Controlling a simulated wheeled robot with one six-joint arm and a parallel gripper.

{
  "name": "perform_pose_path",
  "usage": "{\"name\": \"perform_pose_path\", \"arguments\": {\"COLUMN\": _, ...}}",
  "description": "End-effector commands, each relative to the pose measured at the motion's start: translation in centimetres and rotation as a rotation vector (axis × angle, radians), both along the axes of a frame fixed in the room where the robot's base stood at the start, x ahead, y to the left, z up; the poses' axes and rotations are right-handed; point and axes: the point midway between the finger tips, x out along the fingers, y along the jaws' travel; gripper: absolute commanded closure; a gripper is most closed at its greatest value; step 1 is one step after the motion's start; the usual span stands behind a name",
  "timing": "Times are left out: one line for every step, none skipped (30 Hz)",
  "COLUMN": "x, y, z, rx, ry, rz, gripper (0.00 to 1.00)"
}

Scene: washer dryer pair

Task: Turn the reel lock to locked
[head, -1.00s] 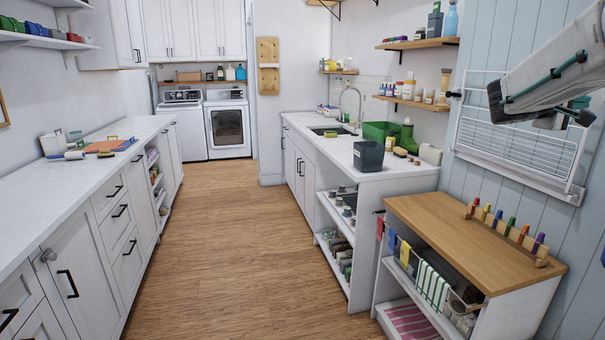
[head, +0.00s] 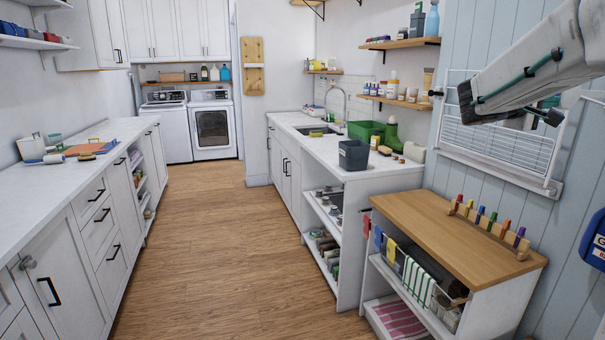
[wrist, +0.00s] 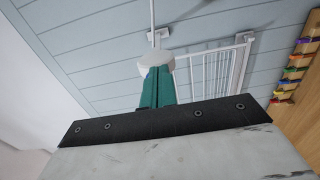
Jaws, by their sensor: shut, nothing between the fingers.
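I cannot pick out the reel lock for certain in either view. In the wrist view, my gripper (wrist: 157,82) shows as narrow teal fingers, shut together and empty. A pale rounded piece (wrist: 156,62) shows at the fingertips, with a thin white rod or line running up from it. I cannot tell whether it touches the fingers. Pale blue wall boards lie beyond. In the head view my arm reaches in from the upper right, in front of the white wall rack (head: 500,155); its fingers cannot be made out there.
A wooden-topped cabinet (head: 430,222) with a row of coloured pegs (head: 490,222) stands below the rack. A blue container (head: 596,240) is at the right edge. The counters (head: 75,165) line both sides. The wooden floor (head: 215,240) between them is clear.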

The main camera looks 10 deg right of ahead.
Motion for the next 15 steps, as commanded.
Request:
{"name": "perform_pose_path", "arguments": {"x": 0.0, "y": 0.7, "z": 0.0, "rx": 0.0, "ry": 0.0, "rz": 0.003, "gripper": 1.0}}
{"name": "perform_pose_path", "arguments": {"x": -0.1, "y": 1.0, "z": 0.0, "rx": 0.0, "ry": 0.0, "rz": 0.002, "gripper": 1.0}}
{"name": "perform_pose_path", "arguments": {"x": -0.1, "y": 1.5, "z": 0.0, "rx": 0.001, "ry": -0.001, "rz": 0.002, "gripper": 1.0}}
{"name": "perform_pose_path", "arguments": {"x": -0.1, "y": 1.8, "z": 0.0, "rx": 0.001, "ry": -0.001, "rz": 0.002, "gripper": 1.0}}
{"name": "perform_pose_path", "arguments": {"x": -0.1, "y": 2.1, "z": 0.0, "rx": 0.001, "ry": -0.001, "rz": 0.002, "gripper": 1.0}}
{"name": "perform_pose_path", "arguments": {"x": -0.2, "y": 2.4, "z": 0.0, "rx": 0.001, "ry": -0.001, "rz": 0.001, "gripper": 1.0}}
{"name": "perform_pose_path", "arguments": {"x": -0.2, "y": 2.6, "z": 0.0, "rx": 0.0, "ry": -0.001, "rz": 0.0, "gripper": 1.0}}
{"name": "perform_pose_path", "arguments": {"x": -0.2, "y": 2.7, "z": 0.0, "rx": 0.0, "ry": -0.001, "rz": 0.0, "gripper": 1.0}}
{"name": "perform_pose_path", "arguments": {"x": -0.2, "y": 2.9, "z": 0.0, "rx": 0.0, "ry": 0.0, "rz": 0.0, "gripper": 1.0}}
{"name": "perform_pose_path", "arguments": {"x": -0.3, "y": 2.9, "z": 0.0, "rx": 0.0, "ry": 0.0, "rz": 0.0, "gripper": 1.0}}
{"name": "perform_pose_path", "arguments": {"x": -0.3, "y": 2.9, "z": 0.0, "rx": 0.0, "ry": 0.0, "rz": 0.0, "gripper": 1.0}}
{"name": "perform_pose_path", "arguments": {"x": -0.3, "y": 2.9, "z": 0.0, "rx": 0.0, "ry": 0.0, "rz": -0.001, "gripper": 1.0}}
{"name": "perform_pose_path", "arguments": {"x": -0.3, "y": 2.9, "z": 0.0, "rx": 0.001, "ry": 0.0, "rz": -0.001, "gripper": 1.0}}
{"name": "perform_pose_path", "arguments": {"x": -0.3, "y": 2.9, "z": 0.0, "rx": 0.001, "ry": 0.0, "rz": -0.001, "gripper": 1.0}}
{"name": "perform_pose_path", "arguments": {"x": -0.3, "y": 2.9, "z": 0.0, "rx": 0.001, "ry": 0.0, "rz": -0.001, "gripper": 1.0}}
